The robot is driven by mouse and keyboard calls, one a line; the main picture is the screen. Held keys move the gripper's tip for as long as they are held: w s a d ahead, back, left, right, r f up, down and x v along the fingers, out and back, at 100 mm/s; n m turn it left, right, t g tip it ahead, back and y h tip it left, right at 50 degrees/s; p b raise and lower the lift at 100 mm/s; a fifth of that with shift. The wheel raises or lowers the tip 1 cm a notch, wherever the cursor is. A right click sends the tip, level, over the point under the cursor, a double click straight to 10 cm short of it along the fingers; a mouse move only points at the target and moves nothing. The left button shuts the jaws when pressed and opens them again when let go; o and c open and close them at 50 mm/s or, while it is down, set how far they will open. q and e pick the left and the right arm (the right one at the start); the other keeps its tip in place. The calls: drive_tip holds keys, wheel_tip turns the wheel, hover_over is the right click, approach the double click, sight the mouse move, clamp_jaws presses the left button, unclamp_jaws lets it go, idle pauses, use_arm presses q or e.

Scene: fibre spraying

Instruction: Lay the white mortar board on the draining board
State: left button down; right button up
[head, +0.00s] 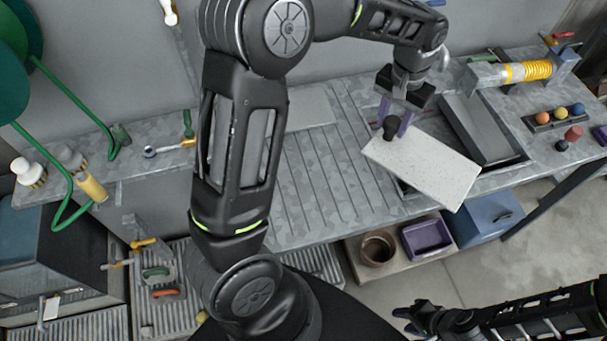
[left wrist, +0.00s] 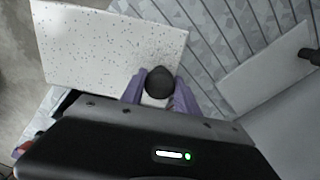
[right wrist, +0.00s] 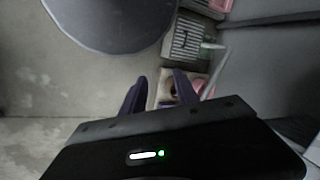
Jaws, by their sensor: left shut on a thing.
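The white mortar board (head: 428,168) is a speckled white slab with a black knob handle. My left gripper (head: 397,122) is shut on the knob (left wrist: 160,82), its purple fingers on either side. The board hangs tilted over the front left part of the sink, right of the draining board. The speckled face also shows in the left wrist view (left wrist: 100,52). The draining board (head: 318,165) is the grooved grey surface at the middle of the counter, and its grooves are bare. My right gripper (right wrist: 158,88) is open and empty, low in front of the counter.
A dark sink with a grey tray (head: 482,128) lies right of the board. A pale flat panel (head: 312,108) lies at the back left of the draining board. Below the counter are a brown pot (head: 377,249), a purple bin (head: 427,238) and a blue box (head: 487,217). Coloured balls (head: 560,112) stand at the right.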

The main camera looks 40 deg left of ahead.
drive_tip(key=shift+o, duration=0.8)
use_arm(q)
drive_tip(key=shift+a+r, duration=0.15)
drive_tip(key=shift+a, duration=0.25)
use_arm(e)
drive_tip(key=shift+o, duration=0.8)
drive_tip(key=shift+f, duration=0.1)
drive_tip(key=shift+o, duration=0.4)
drive_tip(key=b+x, duration=0.2)
drive_tip(key=b, duration=0.1)
drive_tip(key=shift+w+d+f, duration=0.1)
drive_tip(key=shift+d+f, duration=0.1)
drive_tip(key=shift+f, duration=0.15)
use_arm(q)
drive_tip(key=s+a+r+m, duration=0.3)
drive_tip(key=s+a+r, duration=0.2)
drive_tip(key=a, duration=0.3)
drive_tip(key=s+a+r+m+b, duration=0.1)
drive_tip(key=s+a+r+m, duration=0.3)
drive_tip(key=a, duration=0.5)
drive_tip(key=shift+s+r, duration=0.35)
drive_tip(key=shift+s, duration=0.6)
use_arm(e)
drive_tip(key=shift+a+f, duration=0.1)
drive_tip(key=shift+f, duration=0.45)
